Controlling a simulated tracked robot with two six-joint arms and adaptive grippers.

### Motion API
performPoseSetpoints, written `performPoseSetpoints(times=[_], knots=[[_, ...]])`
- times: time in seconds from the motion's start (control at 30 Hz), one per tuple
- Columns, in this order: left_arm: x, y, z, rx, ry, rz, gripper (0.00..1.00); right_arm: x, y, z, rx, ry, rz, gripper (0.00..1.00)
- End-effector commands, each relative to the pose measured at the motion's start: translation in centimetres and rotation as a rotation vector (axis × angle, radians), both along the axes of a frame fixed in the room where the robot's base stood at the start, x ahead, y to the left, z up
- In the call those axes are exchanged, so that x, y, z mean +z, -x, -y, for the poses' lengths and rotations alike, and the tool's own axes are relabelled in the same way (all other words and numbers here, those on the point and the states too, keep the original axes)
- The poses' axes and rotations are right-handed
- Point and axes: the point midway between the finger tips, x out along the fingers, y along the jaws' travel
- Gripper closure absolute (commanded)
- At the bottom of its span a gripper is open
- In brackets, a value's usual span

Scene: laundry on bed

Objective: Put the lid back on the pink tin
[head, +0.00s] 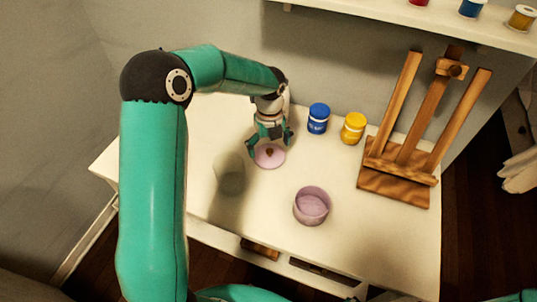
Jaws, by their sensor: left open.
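The pink tin (312,206) stands open on the white table, right of and nearer than the lid. Its inside looks empty. The round pink lid (268,163) lies flat on the table with its small brown knob facing up. My left gripper (270,147) is open and points down over the lid, its fingers on either side of the knob. I cannot tell whether the fingers touch the lid. My right gripper is out of the picture.
A blue paint jar (318,118) and a yellow paint jar (353,128) stand behind the tin. A wooden easel (410,130) stands at the right of the table (365,240). A shelf (400,12) with more jars hangs above. The table's front left is clear.

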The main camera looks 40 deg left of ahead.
Motion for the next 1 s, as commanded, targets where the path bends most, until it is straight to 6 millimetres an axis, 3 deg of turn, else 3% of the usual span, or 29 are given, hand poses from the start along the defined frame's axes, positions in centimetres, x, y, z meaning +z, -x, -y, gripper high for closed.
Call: performPoseSetpoints(times=[0.17,0.5,1.0], knots=[[-1.7,0.0,0.1,-0.001,0.001,-0.001,0.00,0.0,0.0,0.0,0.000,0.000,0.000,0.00],[-1.8,0.0,0.1,-0.001,0.001,0.001,0.00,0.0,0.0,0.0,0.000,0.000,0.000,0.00],[-1.8,0.0,0.1,-0.002,0.001,-0.001,0.82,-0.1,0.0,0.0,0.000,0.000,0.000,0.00]])
